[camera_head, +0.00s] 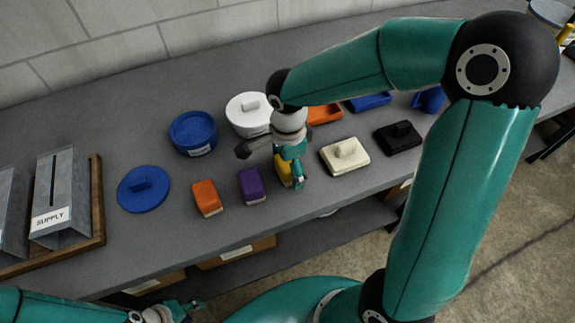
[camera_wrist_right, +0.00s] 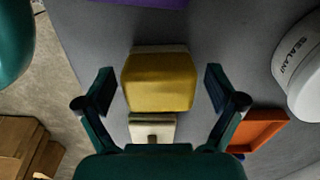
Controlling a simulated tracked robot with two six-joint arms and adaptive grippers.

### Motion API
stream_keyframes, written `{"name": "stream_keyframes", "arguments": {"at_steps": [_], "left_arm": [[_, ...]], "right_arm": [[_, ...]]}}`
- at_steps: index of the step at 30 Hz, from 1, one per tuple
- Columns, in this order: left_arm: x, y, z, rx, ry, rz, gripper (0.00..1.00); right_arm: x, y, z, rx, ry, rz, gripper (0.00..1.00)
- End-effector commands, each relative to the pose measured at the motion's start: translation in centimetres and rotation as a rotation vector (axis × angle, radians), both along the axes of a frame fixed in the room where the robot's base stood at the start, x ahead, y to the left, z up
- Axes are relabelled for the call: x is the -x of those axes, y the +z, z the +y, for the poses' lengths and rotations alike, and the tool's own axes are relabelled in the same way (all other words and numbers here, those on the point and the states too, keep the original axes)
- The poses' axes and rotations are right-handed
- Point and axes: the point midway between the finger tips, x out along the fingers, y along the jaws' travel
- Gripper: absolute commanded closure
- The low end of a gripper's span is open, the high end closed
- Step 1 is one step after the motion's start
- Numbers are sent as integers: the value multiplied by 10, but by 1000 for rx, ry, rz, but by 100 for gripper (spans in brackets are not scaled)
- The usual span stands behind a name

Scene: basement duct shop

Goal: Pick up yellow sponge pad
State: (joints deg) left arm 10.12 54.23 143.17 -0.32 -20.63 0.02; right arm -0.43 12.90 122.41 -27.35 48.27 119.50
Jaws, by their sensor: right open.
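The yellow sponge pad (camera_head: 283,171) lies on the grey bench, partly hidden by my right gripper (camera_head: 291,172) in the head view. In the right wrist view, the yellow sponge pad (camera_wrist_right: 160,82) sits between the two spread fingers of my right gripper (camera_wrist_right: 160,88). A gap shows on each side of the pad, so the gripper is open and not touching it. My left gripper (camera_head: 180,310) is low at the bottom left of the head view, in front of the bench and away from the pad; its opening is unclear.
A purple sponge (camera_head: 252,186) and an orange sponge (camera_head: 206,197) lie left of the pad. A cream lidded block (camera_head: 344,156) and a black one (camera_head: 397,137) lie right. Behind are a white tub (camera_head: 248,113), blue bowl (camera_head: 193,133) and orange tray (camera_head: 325,114).

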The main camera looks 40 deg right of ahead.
Motion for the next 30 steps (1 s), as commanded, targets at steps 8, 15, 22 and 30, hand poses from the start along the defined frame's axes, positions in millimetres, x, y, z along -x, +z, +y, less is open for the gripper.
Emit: {"name": "stream_keyframes", "arguments": {"at_steps": [8,15,22,30], "left_arm": [[0,0,0,0,0,0,60],[0,0,0,0,0,0,60],[0,0,0,0,0,0,60],[0,0,0,0,0,0,60]], "right_arm": [[0,-9,0,-2,0,-1,6],[0,-8,0,-2,0,-1,36],[0,-8,0,-2,0,-1,72],[0,-7,0,-1,0,-2,72]]}}
